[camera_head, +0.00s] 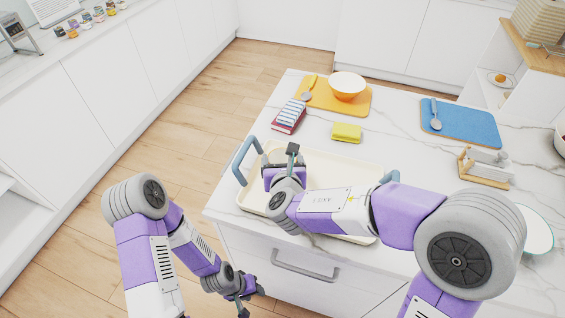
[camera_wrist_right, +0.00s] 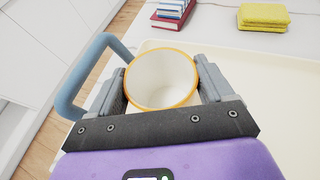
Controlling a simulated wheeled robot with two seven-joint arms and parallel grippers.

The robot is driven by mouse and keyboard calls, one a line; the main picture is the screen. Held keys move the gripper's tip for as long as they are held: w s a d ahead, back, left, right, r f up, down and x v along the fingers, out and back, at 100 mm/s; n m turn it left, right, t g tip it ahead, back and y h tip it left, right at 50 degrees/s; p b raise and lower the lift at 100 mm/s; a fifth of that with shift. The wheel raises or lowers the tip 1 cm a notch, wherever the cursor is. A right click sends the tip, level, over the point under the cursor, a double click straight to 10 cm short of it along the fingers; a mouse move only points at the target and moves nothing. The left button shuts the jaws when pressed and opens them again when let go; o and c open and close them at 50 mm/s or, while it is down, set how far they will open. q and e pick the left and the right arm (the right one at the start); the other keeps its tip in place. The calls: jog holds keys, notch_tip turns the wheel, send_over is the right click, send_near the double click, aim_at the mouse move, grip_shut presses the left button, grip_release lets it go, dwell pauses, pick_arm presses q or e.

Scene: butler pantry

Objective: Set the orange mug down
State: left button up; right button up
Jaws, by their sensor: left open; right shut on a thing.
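The orange mug (camera_wrist_right: 162,80) shows in the right wrist view as a white-inside cup with an orange rim, seen from above. My right gripper (camera_wrist_right: 163,85) is shut on it, with a finger on either side. In the head view my right gripper (camera_head: 277,168) is over the left part of a cream tray (camera_head: 335,165) with blue handles, and my arm mostly hides the mug. I cannot tell whether the mug touches the tray. My left gripper (camera_head: 246,300) is open and empty, low in front of the counter drawers.
Behind the tray are a red book stack (camera_head: 289,117), a yellow sponge (camera_head: 346,132) and an orange board (camera_head: 318,97) with a bowl (camera_head: 347,85). A blue mat (camera_head: 462,124) and a wooden holder (camera_head: 485,168) are at right. A blue tray handle (camera_wrist_right: 85,75) stands left of the mug.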

jog(key=shift+r, duration=0.1)
jog(key=o, duration=1.6)
jog(key=p+v, duration=0.2)
jog(key=v, duration=1)
